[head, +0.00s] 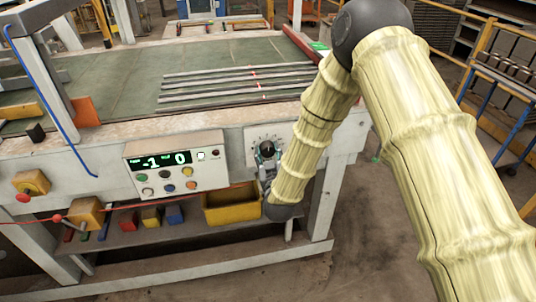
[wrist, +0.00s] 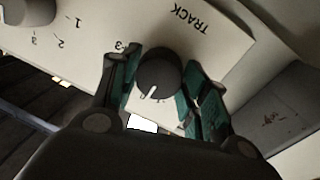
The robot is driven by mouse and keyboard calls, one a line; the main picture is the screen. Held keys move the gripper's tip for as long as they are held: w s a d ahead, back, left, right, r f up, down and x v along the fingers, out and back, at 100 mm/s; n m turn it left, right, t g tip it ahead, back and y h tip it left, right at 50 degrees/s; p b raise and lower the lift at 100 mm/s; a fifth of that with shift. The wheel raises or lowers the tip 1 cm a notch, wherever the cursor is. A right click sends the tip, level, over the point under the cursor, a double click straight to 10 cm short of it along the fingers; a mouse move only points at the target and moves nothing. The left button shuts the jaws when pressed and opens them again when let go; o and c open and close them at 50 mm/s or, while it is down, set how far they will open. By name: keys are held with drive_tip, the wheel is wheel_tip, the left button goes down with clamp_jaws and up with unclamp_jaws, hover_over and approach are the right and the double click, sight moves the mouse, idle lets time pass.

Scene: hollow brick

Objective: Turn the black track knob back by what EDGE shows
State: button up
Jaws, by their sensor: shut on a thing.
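The black track knob (wrist: 158,72) sits on a pale panel (wrist: 170,25) marked TRACK, which appears upside down in the wrist view. Its white pointer line points down and slightly left there. My gripper (wrist: 161,62) is shut on the knob, with one green-padded finger on each side. The fingers hide part of the scale. In the head view the knob (head: 267,149) shows small, with my gripper (head: 267,168) in front of it. The display (head: 160,161) reads -1 at left and 0 at right; its small labels are too small to read.
The control box (head: 176,166) with several coloured buttons is left of the knob panel. A yellow bin (head: 231,207) stands below. Several metal strips (head: 235,84) lie on the green table (head: 120,75). Another knob (wrist: 28,11) shows at the wrist view's upper left.

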drive_tip(key=shift+m+b, duration=0.3)
drive_tip(key=shift+f+m+b, duration=0.1)
drive_tip(key=shift+m+b, duration=0.55)
drive_tip(key=shift+m, duration=0.25)
drive_tip(key=shift+m+b, duration=0.9)
drive_tip(key=shift+m, duration=0.6)
drive_tip(key=o, duration=1)
drive_tip(key=shift+s, duration=0.15)
drive_tip(key=v, duration=1.1)
drive_tip(key=shift+s+d+r, duration=0.25)
drive_tip(key=shift+s+r, duration=0.1)
drive_tip(key=shift+r, duration=0.05)
